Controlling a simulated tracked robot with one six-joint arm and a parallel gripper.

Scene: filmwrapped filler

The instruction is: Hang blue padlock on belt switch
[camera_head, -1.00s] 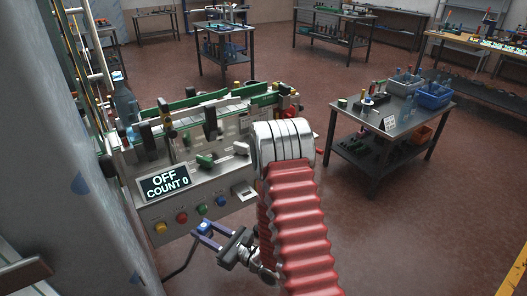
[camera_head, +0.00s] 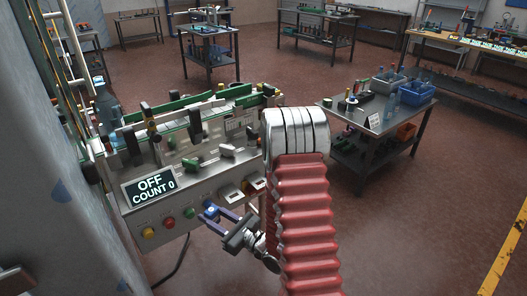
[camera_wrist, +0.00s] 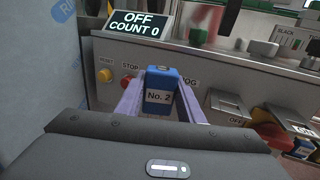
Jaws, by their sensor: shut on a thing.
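The blue padlock (camera_wrist: 160,92), labelled "No. 2", sits between the purple fingers of my gripper (camera_wrist: 160,100), which is shut on it. The padlock's shackle is not clearly visible. Two switch fittings (camera_head: 232,193) sit on the panel right of the padlock. In the wrist view a grey-plated switch (camera_wrist: 228,108) and a red-and-yellow rotary switch (camera_wrist: 272,128) show at the right. I cannot read which is the belt switch.
The panel display (camera_head: 150,190) reads "OFF, COUNT 0". A side table (camera_head: 385,125) stands at right.

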